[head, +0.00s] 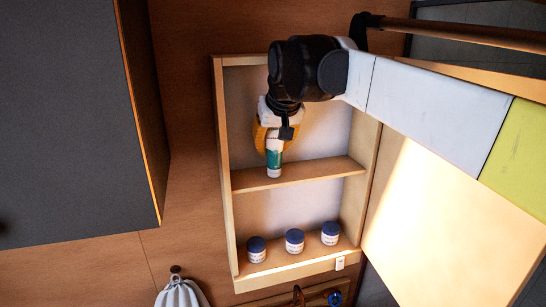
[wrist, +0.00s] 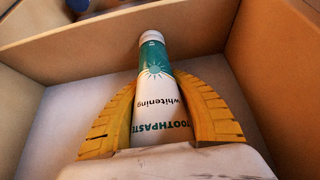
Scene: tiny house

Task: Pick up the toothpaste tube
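The toothpaste tube (head: 274,158) is white and green with a white cap. In the head view it hangs below my gripper (head: 268,138), in the upper compartment of a wooden shelf unit, its cap end near the divider board. In the wrist view the tube (wrist: 154,90) points away from me, its label reading "whitening" and "toothpaste". The yellow fingers of my gripper (wrist: 156,82) lie along both its sides and appear to touch it. The tube's near end is hidden by the gripper. I cannot tell whether it rests on anything.
The wooden shelf unit (head: 226,165) has a divider board (head: 310,171) and side walls close around my gripper. Several dark-lidded white jars, one of them in the middle (head: 294,241), stand in the lower compartment. A dark grey panel (head: 70,130) is at left.

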